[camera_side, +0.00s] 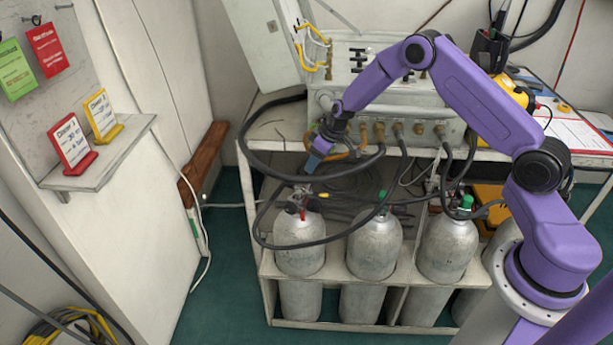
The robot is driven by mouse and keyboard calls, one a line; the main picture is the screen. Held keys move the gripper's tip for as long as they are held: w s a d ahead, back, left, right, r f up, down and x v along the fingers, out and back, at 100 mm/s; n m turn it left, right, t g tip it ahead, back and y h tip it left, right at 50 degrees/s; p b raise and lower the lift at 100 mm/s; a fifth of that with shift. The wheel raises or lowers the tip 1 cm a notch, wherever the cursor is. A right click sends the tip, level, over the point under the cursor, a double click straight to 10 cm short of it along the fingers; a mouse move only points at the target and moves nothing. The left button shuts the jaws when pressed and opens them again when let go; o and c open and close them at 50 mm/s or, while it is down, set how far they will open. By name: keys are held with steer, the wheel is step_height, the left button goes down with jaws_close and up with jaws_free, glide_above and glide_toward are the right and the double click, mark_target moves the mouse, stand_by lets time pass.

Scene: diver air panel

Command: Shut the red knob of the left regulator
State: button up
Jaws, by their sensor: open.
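The left grey cylinder (299,248) stands upright in the rack's left bay. A small red part (302,214), seemingly the red knob, shows at the regulator on its top. Its exact setting is too small to tell. My gripper (312,164) points down above and slightly right of this regulator, apart from it. It is open and appears empty, though its fingers are small in this view. A dark hose passes close to the regulator and partly crosses the cylinder.
The middle cylinder (373,248) and right cylinder (447,248) carry green knobs (382,196). Dark hoses loop around the cylinder tops. The air panel (400,102) stands behind my arm. A wall shelf (100,158) with small signs is at the left.

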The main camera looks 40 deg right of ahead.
mark_target(304, 180)
steer(key=x, duration=0.7)
steer(key=shift+w+f, duration=0.2)
steer(key=shift+f, duration=0.15)
jaws_close()
